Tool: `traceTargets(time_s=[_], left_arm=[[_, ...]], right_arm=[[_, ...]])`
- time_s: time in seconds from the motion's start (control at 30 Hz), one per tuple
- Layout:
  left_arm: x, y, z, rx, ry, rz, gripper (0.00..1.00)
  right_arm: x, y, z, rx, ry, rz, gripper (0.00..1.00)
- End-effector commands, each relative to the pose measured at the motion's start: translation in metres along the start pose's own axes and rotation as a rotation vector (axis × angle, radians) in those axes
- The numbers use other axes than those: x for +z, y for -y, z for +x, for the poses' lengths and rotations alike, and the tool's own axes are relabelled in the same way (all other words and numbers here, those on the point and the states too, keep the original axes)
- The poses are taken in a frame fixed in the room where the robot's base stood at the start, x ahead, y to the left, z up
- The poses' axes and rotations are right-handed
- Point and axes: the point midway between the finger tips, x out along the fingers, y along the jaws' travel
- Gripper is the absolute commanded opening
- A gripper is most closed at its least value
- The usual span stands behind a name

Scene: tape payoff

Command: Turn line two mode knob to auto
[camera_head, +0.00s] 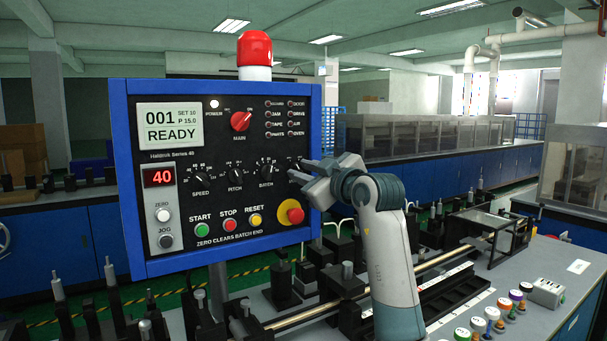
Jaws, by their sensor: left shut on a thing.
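A blue-framed control panel (222,102) faces me at left centre, its screen (170,125) reading "001 READY". A row of black knobs crosses its middle: speed (199,181), pitch (235,175) and batch (267,171). My left gripper (300,169) is at the right end of this row, fingers pointing left at the panel face. It is shut on a small knob there, which the fingers mostly hide. I cannot read that knob's label or setting. My right gripper is not in view.
The red main knob (240,121) sits above the row. Start (202,229), stop (229,225) and reset (256,220) buttons and a red emergency stop (291,212) lie below, the latter close under my gripper. A red beacon (254,48) tops the panel. Machine parts crowd the bench below.

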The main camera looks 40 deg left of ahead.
Motion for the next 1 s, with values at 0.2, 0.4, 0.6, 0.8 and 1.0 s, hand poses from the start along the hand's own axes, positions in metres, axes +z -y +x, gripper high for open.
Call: traceTargets(time_s=[0.2,0.4,0.6,0.8,1.0], left_arm=[[-0.001,-0.001,0.000,0.001,-0.001,-0.001,0.29],[-0.001,0.000,0.000,0.001,0.000,0.000,0.31],[0.000,0.000,-0.002,0.001,0.000,0.000,0.31],[0.002,0.000,-0.016,0.002,0.000,0.001,0.31],[0.003,0.000,-0.046,0.003,0.002,-0.001,0.31]], right_arm=[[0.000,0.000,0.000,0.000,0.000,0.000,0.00],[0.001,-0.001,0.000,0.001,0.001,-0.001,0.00],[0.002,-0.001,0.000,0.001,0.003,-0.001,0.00],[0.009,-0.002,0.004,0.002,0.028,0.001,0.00],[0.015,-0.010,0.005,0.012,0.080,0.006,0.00]])
